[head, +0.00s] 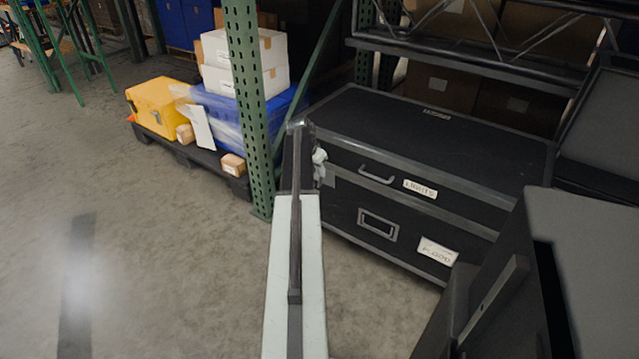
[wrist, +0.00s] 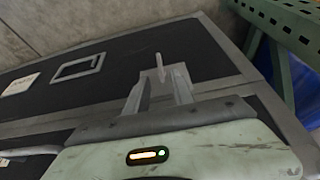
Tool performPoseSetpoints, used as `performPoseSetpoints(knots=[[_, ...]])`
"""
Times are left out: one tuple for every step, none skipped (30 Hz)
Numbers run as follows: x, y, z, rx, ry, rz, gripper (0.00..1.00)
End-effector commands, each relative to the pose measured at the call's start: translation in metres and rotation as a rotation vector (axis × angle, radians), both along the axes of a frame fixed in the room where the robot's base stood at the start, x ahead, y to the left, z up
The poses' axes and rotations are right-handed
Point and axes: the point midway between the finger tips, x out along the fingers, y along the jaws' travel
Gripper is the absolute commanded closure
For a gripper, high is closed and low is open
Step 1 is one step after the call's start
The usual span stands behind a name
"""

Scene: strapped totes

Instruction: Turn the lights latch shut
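The black lights case (head: 440,150), with a white LIGHTS label (head: 420,189), sits on a black lower case with a PHOTO label (head: 437,251). In the wrist view a small pale grey latch piece (wrist: 160,70) stands out from the dark case front, near the metal-edged corner. My gripper (wrist: 157,92) faces it with its two fingers apart, one on each side of the piece; I cannot tell whether they touch it. In the head view my gripper (head: 320,168) is at the case's left front edge, and my arm hides the latch there.
A green rack post (head: 245,100) stands close left of the case. Beyond it a pallet (head: 180,150) carries a yellow case (head: 160,105), a blue tote (head: 215,110) and white boxes (head: 245,60). The floor at left is clear.

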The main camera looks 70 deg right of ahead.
Motion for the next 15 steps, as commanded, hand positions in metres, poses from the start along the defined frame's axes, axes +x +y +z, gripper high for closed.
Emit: performPoseSetpoints(knots=[[0.000, -0.004, -0.018, 0.000, 0.000, 0.000, 0.71], [-0.001, -0.006, -0.023, 0.000, 0.000, 0.000, 0.71], [-0.001, -0.009, -0.030, 0.000, 0.000, 0.001, 0.71], [-0.002, -0.011, -0.035, 0.000, 0.000, 0.001, 0.71], [-0.002, -0.013, -0.040, 0.000, 0.000, 0.001, 0.71], [-0.003, -0.015, -0.045, 0.000, -0.001, 0.001, 0.71], [-0.003, -0.017, -0.048, 0.000, -0.001, 0.001, 0.71], [-0.004, -0.018, -0.050, 0.000, -0.001, 0.001, 0.71], [-0.004, -0.019, -0.052, 0.000, 0.000, 0.002, 0.71], [-0.004, -0.019, -0.052, 0.000, 0.000, 0.002, 0.71], [-0.004, -0.019, -0.052, 0.000, 0.000, 0.002, 0.71], [-0.004, -0.020, -0.051, 0.000, 0.000, 0.002, 0.71], [-0.004, -0.019, -0.050, 0.000, 0.000, 0.002, 0.71], [-0.004, -0.019, -0.050, 0.000, 0.000, 0.002, 0.71], [-0.004, -0.019, -0.049, 0.000, 0.000, 0.002, 0.71]])
